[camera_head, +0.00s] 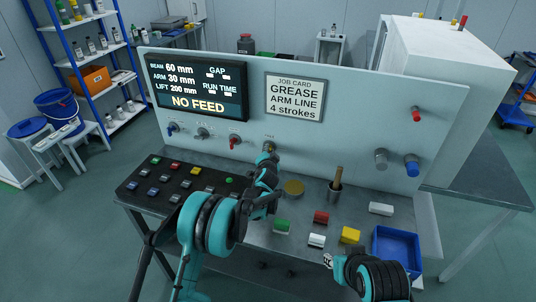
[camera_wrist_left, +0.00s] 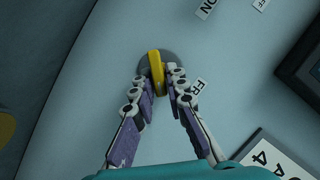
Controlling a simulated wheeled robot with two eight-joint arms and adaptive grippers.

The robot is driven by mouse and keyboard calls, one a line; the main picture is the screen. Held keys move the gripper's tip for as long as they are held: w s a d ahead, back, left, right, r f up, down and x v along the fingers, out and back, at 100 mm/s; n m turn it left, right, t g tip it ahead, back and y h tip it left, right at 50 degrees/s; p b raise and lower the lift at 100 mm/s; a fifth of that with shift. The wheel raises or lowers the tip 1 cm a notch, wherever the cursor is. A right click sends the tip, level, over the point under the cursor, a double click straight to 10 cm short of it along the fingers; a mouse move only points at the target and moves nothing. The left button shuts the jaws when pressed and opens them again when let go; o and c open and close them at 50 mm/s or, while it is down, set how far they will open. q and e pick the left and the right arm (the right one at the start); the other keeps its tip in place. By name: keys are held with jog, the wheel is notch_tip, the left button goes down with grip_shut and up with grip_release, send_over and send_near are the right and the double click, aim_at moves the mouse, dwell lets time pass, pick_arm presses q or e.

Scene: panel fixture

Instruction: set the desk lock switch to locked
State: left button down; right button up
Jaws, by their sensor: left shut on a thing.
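A rotary switch with a yellow handle (camera_wrist_left: 156,72) on a round grey base sits on the upright panel. In the head view this switch (camera_head: 269,146) is the rightmost of the row below the display. My left gripper (camera_wrist_left: 160,80) has its fingers on both sides of the yellow handle and is shut on it. In the head view my left gripper (camera_head: 268,160) partly covers the switch. Labels beside it are cut off; one starts with "FR". My right gripper (camera_head: 329,261) is low over the desk front, its fingers too small to judge.
Switches with blue (camera_head: 173,128), black (camera_head: 203,132) and red (camera_head: 234,140) handles are left of it. A job card (camera_head: 294,97) hangs above. On the desk are a button board (camera_head: 150,190), coloured blocks, a cup with a stick (camera_head: 335,190) and a blue tray (camera_head: 397,245).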

pick_arm(q)
jog(key=m+t+b, duration=0.1)
jog(key=m, duration=0.1)
jog(key=f+m+y+b, duration=0.1)
jog(key=m+b, duration=0.1)
jog(key=shift+d+t, duration=0.2)
jog(key=shift+t, duration=0.2)
jog(key=shift+m+t+y+b, duration=0.4)
jog(key=shift+m+t+b, duration=0.3)
jog(key=shift+m+b, duration=0.7)
jog(key=shift+m, duration=0.4)
jog(key=c, duration=1.6)
grip_release()
jog(key=s, duration=1.2)
jog(key=shift+d, duration=0.45)
